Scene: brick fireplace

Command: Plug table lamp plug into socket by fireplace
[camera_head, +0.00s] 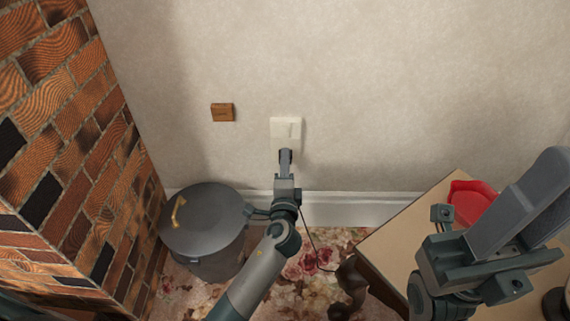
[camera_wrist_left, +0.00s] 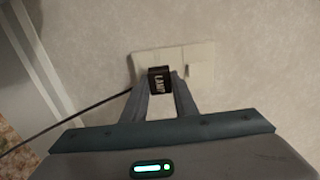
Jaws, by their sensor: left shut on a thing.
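The pale socket plate (camera_head: 286,124) is on the wall right of the brick fireplace; it also shows in the left wrist view (camera_wrist_left: 202,54). My left gripper (camera_head: 285,156) is at the lower part of the plate. It is shut on a black plug (camera_wrist_left: 159,79) marked "LAMP", seen between its fingers (camera_wrist_left: 161,88). The plug is in front of the left part of the plate; I cannot tell whether its pins are in the socket. A dark cord (camera_wrist_left: 75,118) runs off to the left. My right gripper (camera_head: 515,215) is at the right, above the table; its jaw state is unclear.
The brick fireplace (camera_head: 60,130) is at the left, with a dark lidded bin (camera_head: 205,222) beside it. A small wooden plaque (camera_head: 222,112) is on the wall. A wooden table (camera_head: 400,232) with a red object (camera_head: 468,203) is at the right. Floral carpet (camera_head: 305,268) lies below.

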